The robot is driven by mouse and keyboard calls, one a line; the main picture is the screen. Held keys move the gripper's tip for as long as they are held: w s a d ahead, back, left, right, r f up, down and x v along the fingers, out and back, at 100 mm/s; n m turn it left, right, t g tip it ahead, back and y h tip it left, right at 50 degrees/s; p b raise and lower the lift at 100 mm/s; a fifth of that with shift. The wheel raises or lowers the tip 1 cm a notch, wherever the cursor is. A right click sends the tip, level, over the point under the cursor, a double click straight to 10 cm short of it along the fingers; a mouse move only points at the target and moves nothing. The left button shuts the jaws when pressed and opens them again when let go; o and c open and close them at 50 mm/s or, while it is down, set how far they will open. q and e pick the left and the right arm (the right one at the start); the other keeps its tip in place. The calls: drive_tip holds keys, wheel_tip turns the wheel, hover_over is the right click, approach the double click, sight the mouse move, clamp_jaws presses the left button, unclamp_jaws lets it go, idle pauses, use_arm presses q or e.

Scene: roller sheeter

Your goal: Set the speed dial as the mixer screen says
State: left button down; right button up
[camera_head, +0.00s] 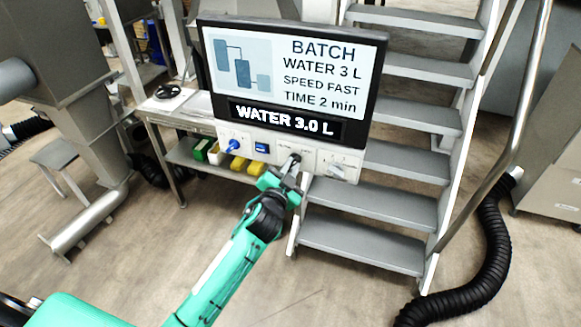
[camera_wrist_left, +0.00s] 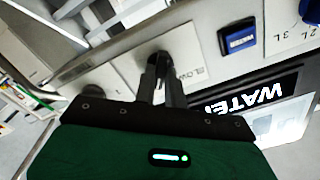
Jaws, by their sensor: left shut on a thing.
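The mixer screen (camera_head: 290,70) reads BATCH, WATER 3 L, SPEED FAST, TIME 2 min. A black readout (camera_head: 285,119) below it shows WATER 3.0 L. My left gripper (camera_head: 292,170) is at the control panel under the screen, shut on the speed dial (camera_head: 296,158). In the left wrist view the two fingers (camera_wrist_left: 161,85) close around the dial's dark handle (camera_wrist_left: 160,58), and part of a SLOW label shows beside it. The fingers hide much of the dial, so its exact setting is unclear. My right gripper is not in view.
On the panel, a blue knob (camera_head: 233,146) and a blue button (camera_head: 262,147) sit left of the dial, and a grey knob (camera_head: 335,171) sits right. Metal stairs (camera_head: 400,120) stand behind and right. A side table (camera_head: 185,108) and yellow and green bins stand left.

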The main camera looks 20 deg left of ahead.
use_arm(q)
drive_tip(key=shift+r, duration=0.1)
drive_tip(key=c, duration=1.5)
unclamp_jaws()
drive_tip(key=shift+o, duration=0.2)
drive_tip(key=s+b, duration=0.3)
drive_tip(key=s, duration=1)
drive_tip(key=shift+s+a, duration=0.2)
drive_tip(key=shift+s, duration=0.2)
